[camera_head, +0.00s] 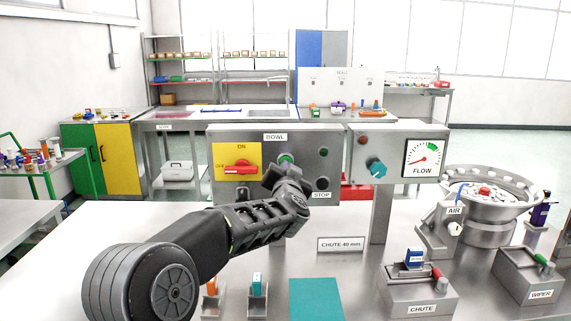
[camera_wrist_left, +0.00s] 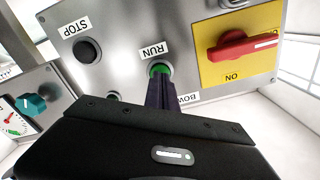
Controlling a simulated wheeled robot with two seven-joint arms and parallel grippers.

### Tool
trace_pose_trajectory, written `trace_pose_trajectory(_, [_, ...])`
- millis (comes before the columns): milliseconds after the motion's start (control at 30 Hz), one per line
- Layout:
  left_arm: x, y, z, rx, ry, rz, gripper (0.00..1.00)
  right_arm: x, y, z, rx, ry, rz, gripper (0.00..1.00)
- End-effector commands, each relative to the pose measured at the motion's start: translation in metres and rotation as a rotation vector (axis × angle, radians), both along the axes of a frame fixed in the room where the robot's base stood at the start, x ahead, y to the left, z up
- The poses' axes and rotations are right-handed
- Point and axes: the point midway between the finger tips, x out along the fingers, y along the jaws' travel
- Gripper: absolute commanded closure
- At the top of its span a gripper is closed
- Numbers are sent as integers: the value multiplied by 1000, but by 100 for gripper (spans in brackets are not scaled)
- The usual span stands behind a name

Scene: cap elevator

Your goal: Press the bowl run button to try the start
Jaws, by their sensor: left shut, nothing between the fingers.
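The bowl control box (camera_head: 300,150) stands in the middle of the head view. Its green run button (camera_head: 286,158) shows just above my left gripper (camera_head: 280,172). In the left wrist view the green run button (camera_wrist_left: 159,70) sits beside the RUN label (camera_wrist_left: 153,50), upside down there. My left gripper is shut and empty, its dark fingers (camera_wrist_left: 160,92) ending at or right in front of the button. I cannot tell whether they touch it. The black stop button (camera_wrist_left: 87,50) is to one side. The red switch (camera_head: 241,167) on its yellow plate lies left of the run button. My right gripper is not seen.
The flow box (camera_head: 398,155) with a teal knob and gauge stands to the right. A metal bowl (camera_head: 488,235), a CHUTE block (camera_head: 420,292) and a WIPER block (camera_head: 530,275) stand on the table's right side. A teal mat (camera_head: 316,300) lies at the front.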

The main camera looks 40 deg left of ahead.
Motion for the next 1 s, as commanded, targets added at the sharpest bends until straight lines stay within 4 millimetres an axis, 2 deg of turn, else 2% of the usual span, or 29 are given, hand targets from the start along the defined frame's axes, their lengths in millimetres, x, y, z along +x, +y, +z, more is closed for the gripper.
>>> trace_pose_trajectory(1000, [5,4,0,0,0,0,100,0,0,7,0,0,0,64])
